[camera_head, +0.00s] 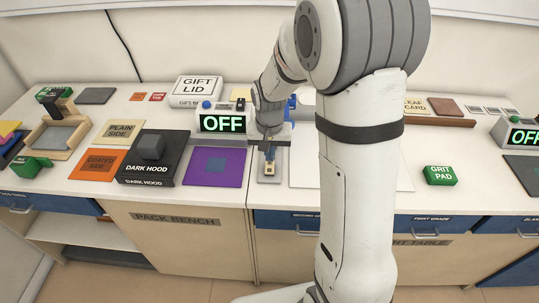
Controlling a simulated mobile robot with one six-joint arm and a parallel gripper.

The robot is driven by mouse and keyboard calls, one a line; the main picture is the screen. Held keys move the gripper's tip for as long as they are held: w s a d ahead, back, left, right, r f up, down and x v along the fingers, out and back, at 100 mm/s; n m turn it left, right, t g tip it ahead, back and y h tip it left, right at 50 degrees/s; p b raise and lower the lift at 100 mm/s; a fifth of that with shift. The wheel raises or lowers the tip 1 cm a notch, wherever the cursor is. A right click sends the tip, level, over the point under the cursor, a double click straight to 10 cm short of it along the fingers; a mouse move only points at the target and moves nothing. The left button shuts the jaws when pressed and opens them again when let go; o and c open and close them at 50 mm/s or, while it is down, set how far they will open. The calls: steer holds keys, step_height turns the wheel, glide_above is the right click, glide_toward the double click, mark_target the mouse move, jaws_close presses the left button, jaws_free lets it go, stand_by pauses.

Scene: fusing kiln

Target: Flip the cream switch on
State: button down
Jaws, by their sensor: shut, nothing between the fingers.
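My gripper (269,153) points down, with its fingers shut and empty, over a narrow grey plate (270,179) at the middle of the bench. The fingertips are small and partly merge with what is below them, so I cannot tell whether they touch it. I cannot make out the cream switch clearly; the gripper and arm cover much of this spot. Left of the gripper, a grey box with a display (222,123) reads OFF in green letters. A blue knob (206,104) and a small black part (240,103) are on its top.
A purple mat (232,168) and black DARK HOOD box (136,170) lie left of the gripper. A white GIFT LID box (198,86) stands behind. A green GRIT PAD (440,175) and second OFF display (523,137) are at right. My arm hides the bench's middle right.

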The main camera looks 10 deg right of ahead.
mark_target(270, 171)
step_height(270, 171, up, 10)
steer(key=b, duration=0.1)
steer(key=shift+s+a+r+b, duration=0.15)
steer(key=shift+s+r+b, duration=0.1)
steer(key=shift+s+b, duration=0.1)
steer(key=s+d+r+n+t, duration=0.1)
steer(key=s, duration=0.8)
steer(key=s+d+r+n+t, duration=0.1)
steer(key=s+d+n, duration=0.1)
steer(key=s, duration=0.8)
steer(key=shift+s+r, duration=0.2)
steer(key=shift+s, duration=0.05)
